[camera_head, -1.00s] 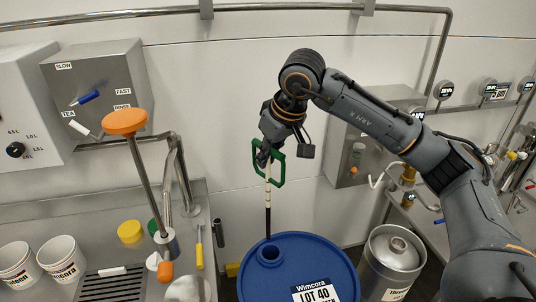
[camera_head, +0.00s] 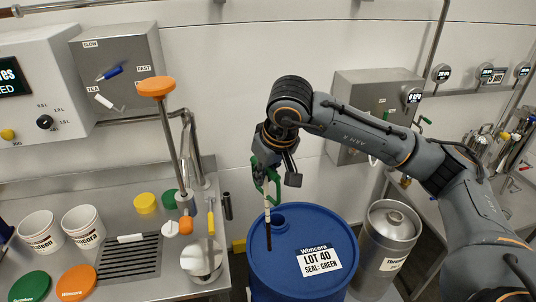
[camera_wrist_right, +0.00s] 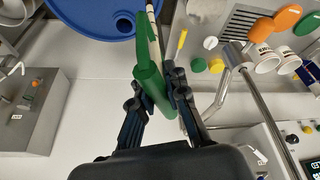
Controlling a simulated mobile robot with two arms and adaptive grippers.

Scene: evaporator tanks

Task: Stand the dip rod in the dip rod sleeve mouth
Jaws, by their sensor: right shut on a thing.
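The dip rod (camera_head: 267,212) has a green loop handle, a pale marked upper part and a dark lower part. My right gripper (camera_head: 268,164) is shut on its green handle (camera_head: 273,186). The rod hangs nearly upright, its dark tip showing against the blue drum's lid, left of the open bung. The right wrist view shows the handle (camera_wrist_right: 152,82) between the fingers (camera_wrist_right: 160,95). A dark upright tube at the counter's right edge (camera_head: 227,206) looks like the sleeve; its mouth is up, left of the rod and apart from it. My left gripper is out of view.
The blue drum (camera_head: 312,228) stands below the rod. A steel keg (camera_head: 388,240) is to its right. The counter at left carries an orange-topped steel post (camera_head: 170,140), white buckets (camera_head: 83,226), coloured caps and a yellow-handled tool (camera_head: 211,220).

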